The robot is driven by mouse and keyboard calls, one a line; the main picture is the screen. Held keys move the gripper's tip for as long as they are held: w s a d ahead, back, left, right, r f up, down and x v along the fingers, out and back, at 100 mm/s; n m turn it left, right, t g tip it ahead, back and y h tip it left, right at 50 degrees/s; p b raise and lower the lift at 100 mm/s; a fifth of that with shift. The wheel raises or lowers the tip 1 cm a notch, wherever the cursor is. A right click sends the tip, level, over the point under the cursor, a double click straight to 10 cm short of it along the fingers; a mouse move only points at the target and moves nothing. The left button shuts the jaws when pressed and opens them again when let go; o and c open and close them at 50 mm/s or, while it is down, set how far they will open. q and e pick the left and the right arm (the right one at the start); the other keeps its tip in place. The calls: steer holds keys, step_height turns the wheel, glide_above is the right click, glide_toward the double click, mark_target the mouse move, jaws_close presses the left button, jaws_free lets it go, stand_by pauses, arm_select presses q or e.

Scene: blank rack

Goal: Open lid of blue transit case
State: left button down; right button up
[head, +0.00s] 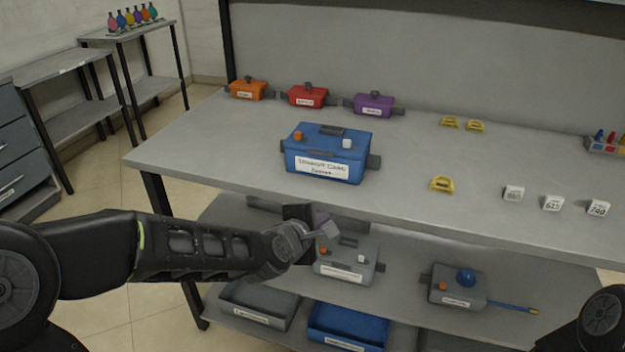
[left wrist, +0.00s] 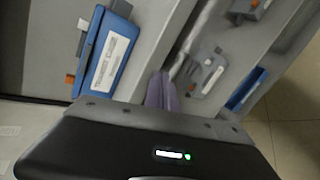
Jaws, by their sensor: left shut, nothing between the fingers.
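The blue transit case (head: 328,153) stands on the top of the grey rack. Its lid is closed, with a dark handle, an orange block and a white block on top, and a white label on its front. The case also shows in the left wrist view (left wrist: 112,57), at the upper left. My left gripper (head: 325,228) is in front of the rack, below the top's front edge and apart from the case. Its purple fingers (left wrist: 161,90) are shut and empty in the left wrist view. My right gripper is not in view; only part of that arm shows at the lower right.
Orange (head: 248,90), red (head: 308,96) and purple (head: 374,104) cases stand behind the blue case. Yellow handles (head: 441,184) and white numbered blocks (head: 513,193) lie to its right. A grey case (head: 345,262) stands on the shelf below, with a blue bin (head: 348,325) lower down.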

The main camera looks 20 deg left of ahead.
mark_target(326, 160)
arm_select(q)
step_height(326, 160, up, 7)
steer(key=a+n+t+y, duration=0.1)
steer(key=a+n, duration=0.2)
steer(key=n, duration=1.2)
steer(key=shift+f+n+t, duration=0.15)
steer(key=shift+n+t, duration=0.15)
steer(key=shift+w, duration=0.1)
steer(key=p+x, duration=0.1)
steer(key=x, duration=0.9)
steer(key=shift+w+f+p, duration=0.15)
steer(key=shift+p, duration=0.2)
step_height(326, 160, up, 3)
steer(key=shift+r+p, duration=0.2)
steer(key=shift+p, duration=0.75)
steer(key=shift+r, duration=0.4)
steer(key=shift+s, duration=0.2)
steer(key=shift+r+p, duration=0.1)
steer(key=shift+p, duration=0.25)
